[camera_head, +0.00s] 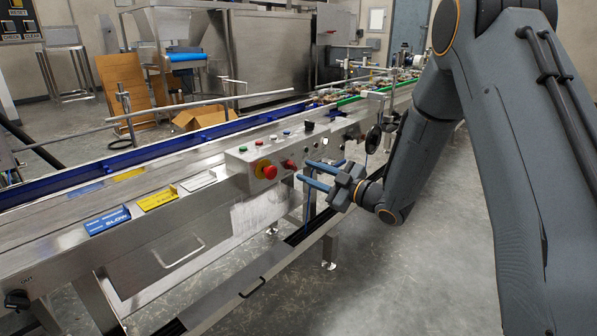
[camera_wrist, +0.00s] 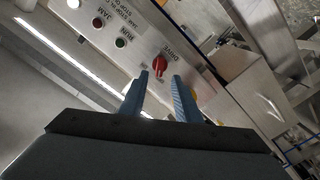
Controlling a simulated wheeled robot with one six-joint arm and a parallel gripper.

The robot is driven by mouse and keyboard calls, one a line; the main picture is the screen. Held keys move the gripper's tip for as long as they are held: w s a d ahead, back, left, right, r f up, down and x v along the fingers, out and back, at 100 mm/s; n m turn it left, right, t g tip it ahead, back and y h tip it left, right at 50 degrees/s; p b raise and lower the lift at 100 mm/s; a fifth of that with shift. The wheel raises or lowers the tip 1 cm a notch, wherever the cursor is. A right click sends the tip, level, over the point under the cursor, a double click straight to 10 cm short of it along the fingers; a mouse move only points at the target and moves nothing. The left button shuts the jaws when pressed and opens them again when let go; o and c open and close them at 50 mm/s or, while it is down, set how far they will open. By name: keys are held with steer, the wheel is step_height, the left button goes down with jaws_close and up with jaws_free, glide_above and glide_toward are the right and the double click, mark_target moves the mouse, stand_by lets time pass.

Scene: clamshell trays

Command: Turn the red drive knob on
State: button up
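The red drive knob (camera_wrist: 160,66) sits on the control panel under a "DRIVE" label in the wrist view. In the head view the red knob (camera_head: 288,164) shows on the panel's front, right of the red emergency button. My gripper (camera_wrist: 161,78) has its two blue fingers apart, one toward each side of the knob in the wrist view. In the head view my gripper (camera_head: 303,170) points at the panel, with its fingertips close to the knob. Nothing is seen between the fingers but the knob beyond them. I cannot tell whether a finger touches it.
A red emergency button (camera_head: 265,170) on a yellow base stands left of the knob. Small buttons (camera_wrist: 97,23) line the metal control panel (camera_wrist: 143,38). A conveyor with blue rails (camera_head: 215,131) runs behind the panel. The floor (camera_head: 440,250) in front is open.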

mark_target(294, 166)
steer(key=shift+b+x, duration=0.3)
steer(key=shift+x, duration=2.25)
jaws_close()
steer(key=shift+d, duration=0.2)
steer(key=shift+a, duration=0.15)
